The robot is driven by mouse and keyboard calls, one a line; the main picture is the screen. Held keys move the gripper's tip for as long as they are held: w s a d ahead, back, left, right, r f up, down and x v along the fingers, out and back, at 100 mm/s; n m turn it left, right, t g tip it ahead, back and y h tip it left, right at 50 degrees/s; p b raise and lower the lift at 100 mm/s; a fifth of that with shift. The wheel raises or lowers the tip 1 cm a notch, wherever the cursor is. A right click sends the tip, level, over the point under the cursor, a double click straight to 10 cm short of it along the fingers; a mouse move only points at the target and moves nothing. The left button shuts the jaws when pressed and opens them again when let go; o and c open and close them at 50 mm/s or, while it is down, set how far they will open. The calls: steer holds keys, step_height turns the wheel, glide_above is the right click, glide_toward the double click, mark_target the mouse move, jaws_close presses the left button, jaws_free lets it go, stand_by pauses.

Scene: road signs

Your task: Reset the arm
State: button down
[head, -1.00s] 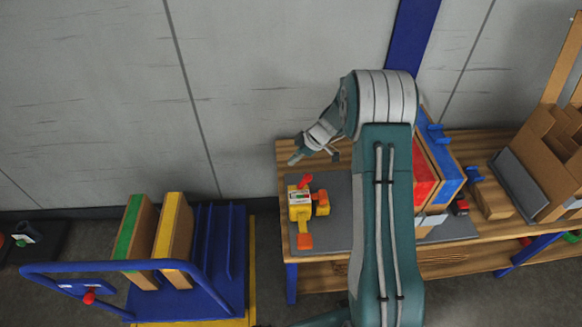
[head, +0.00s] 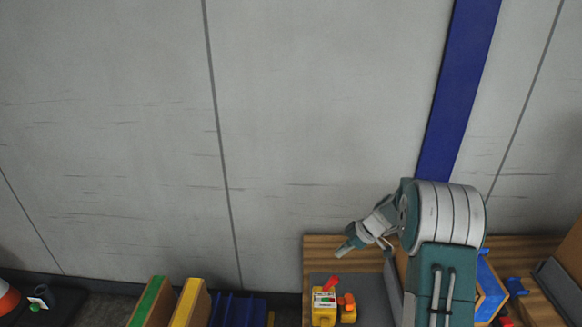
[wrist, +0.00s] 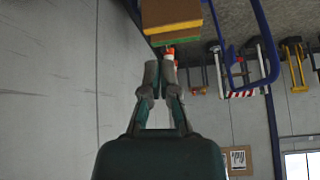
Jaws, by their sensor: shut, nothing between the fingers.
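My gripper (head: 347,246) is at the end of my raised arm, above the left part of the wooden table (head: 322,256). In the wrist view my gripper (wrist: 160,66) shows its two fingers close together, with nothing between them. My arm hides part of the table behind it.
A yellow device with a red handle (head: 324,304) sits on a grey mat (head: 372,292) on the table. A blue box (head: 490,291) stands right of my arm. A blue cart with boards (head: 236,310) is at the lower left. The grey wall (head: 110,130) is behind.

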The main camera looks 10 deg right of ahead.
steer(key=s+a+r+m+h, duration=0.2)
steer(key=s+a+r+m, duration=0.15)
steer(key=s+r, duration=0.4)
steer(key=s+a+r+m+h, duration=0.15)
steer(key=s+a+r, duration=0.25)
steer(key=r, duration=0.6)
steer(key=s+a+r+m+t+h, duration=0.1)
steer(key=s+m, duration=0.3)
steer(key=s, duration=0.6)
steer(key=s+r+m+t+h, duration=0.2)
steer(key=s+r+m, duration=0.2)
steer(key=s, duration=0.6)
steer(key=shift+s+a+m+t, duration=0.15)
steer(key=shift+a+m+t, duration=0.15)
steer(key=shift+a+m, duration=0.1)
